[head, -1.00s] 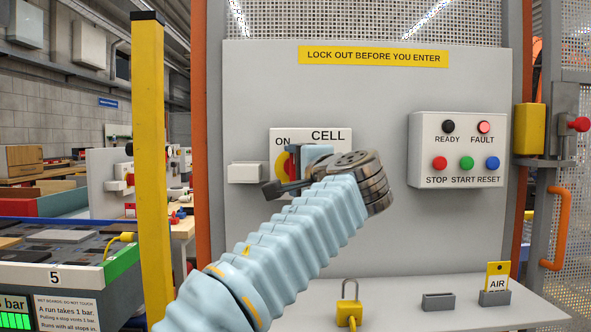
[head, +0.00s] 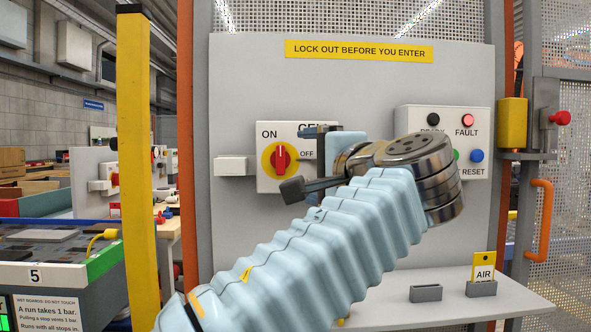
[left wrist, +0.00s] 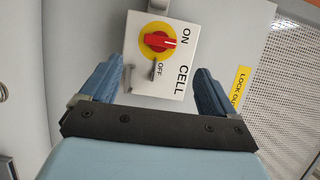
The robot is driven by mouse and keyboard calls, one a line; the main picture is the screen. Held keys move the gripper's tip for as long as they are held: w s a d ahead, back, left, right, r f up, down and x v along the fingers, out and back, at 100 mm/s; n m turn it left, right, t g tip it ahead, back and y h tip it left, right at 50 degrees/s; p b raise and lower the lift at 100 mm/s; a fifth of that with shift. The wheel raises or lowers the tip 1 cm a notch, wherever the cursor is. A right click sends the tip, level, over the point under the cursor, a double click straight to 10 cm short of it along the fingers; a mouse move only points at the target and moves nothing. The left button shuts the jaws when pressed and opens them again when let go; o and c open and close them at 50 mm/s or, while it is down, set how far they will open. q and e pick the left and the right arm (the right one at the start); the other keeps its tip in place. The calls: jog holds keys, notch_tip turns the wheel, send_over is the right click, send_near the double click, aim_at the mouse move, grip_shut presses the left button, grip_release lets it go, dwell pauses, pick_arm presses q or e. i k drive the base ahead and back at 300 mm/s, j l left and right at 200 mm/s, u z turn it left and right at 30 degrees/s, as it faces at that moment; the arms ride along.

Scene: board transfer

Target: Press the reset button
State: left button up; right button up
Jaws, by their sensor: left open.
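The blue reset button (head: 477,155) is at the lower right of the grey button box (head: 470,178) in the head view, above the label RESET. The green start button (head: 456,155) beside it is partly covered by my left wrist, and the stop button is hidden. My left gripper (head: 318,152) is open and empty, in front of the panel near the CELL switch box, left of the reset button. In the left wrist view my gripper (left wrist: 158,76) has its fingers spread, with the switch box beyond them. My right gripper is out of view.
The CELL switch box (head: 268,184) has a red handle (head: 280,157) on a yellow disc. The fault lamp (head: 467,120) is lit red; the ready lamp (head: 433,119) is dark. A yellow post (head: 133,150) stands left. A shelf (head: 400,313) with an AIR tag (head: 485,268) juts out below.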

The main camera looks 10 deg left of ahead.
aim_at(476, 155)
jog(key=k+l, duration=0.8)
jog(key=l, duration=0.15)
